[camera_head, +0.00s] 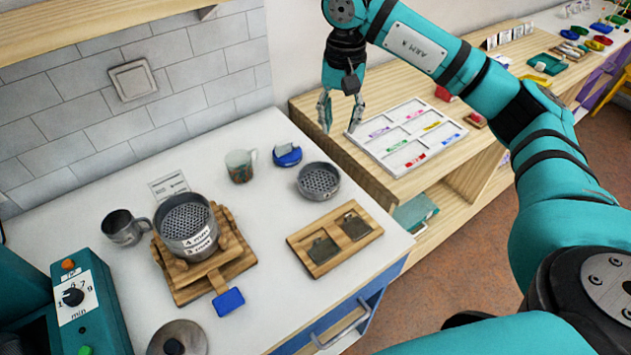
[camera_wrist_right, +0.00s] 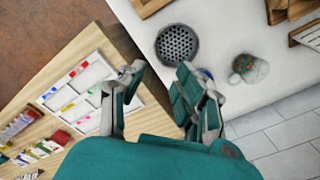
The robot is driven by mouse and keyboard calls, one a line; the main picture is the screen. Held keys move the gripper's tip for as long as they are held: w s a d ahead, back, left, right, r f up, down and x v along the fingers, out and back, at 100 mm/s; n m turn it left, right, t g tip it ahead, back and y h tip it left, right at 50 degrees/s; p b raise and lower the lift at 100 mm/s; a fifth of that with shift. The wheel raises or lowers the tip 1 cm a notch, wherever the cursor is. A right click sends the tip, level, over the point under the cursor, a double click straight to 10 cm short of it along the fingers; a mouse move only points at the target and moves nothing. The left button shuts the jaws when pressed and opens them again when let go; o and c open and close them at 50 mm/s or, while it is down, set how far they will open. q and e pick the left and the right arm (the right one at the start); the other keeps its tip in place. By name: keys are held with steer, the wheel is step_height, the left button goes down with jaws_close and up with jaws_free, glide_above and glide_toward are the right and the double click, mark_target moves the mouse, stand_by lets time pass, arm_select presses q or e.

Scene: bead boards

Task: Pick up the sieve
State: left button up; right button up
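A small round grey sieve (camera_head: 318,181) with a perforated bottom sits on the white worktop near its back right edge. It also shows in the right wrist view (camera_wrist_right: 177,45), beyond my fingertips. A larger grey perforated pot (camera_head: 187,226) with a paper label stands on a wooden stand to the left. My right gripper (camera_head: 339,112) points down above the wooden bench by the worktop, up and to the right of the small sieve. In the wrist view the right gripper (camera_wrist_right: 158,84) has its fingers apart with nothing between them. My left gripper is not in view.
A speckled mug (camera_head: 240,166) and a blue holder (camera_head: 287,155) stand near the sieve. A wooden board (camera_head: 335,239) with two dark plates lies in front of it. A metal cup (camera_head: 124,227) stands left. A white compartment tray (camera_head: 383,149) lies on the bench.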

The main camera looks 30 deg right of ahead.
steer(key=p, duration=0.3)
glide_above(339, 179)
steer(key=s+a, duration=0.1)
steer(key=f, duration=1.1)
steer(key=shift+s+a+f, duration=0.15)
steer(key=shift+a+f, duration=0.05)
steer(key=shift+f+p, duration=0.35)
steer(key=shift+f, duration=0.15)
steer(key=f+p, duration=0.1)
steer(key=f, duration=0.2)
steer(key=shift+s+d+f+p, duration=0.2)
steer(key=shift+f+p, duration=0.15)
steer(key=shift+f, duration=0.45)
jaws_close()
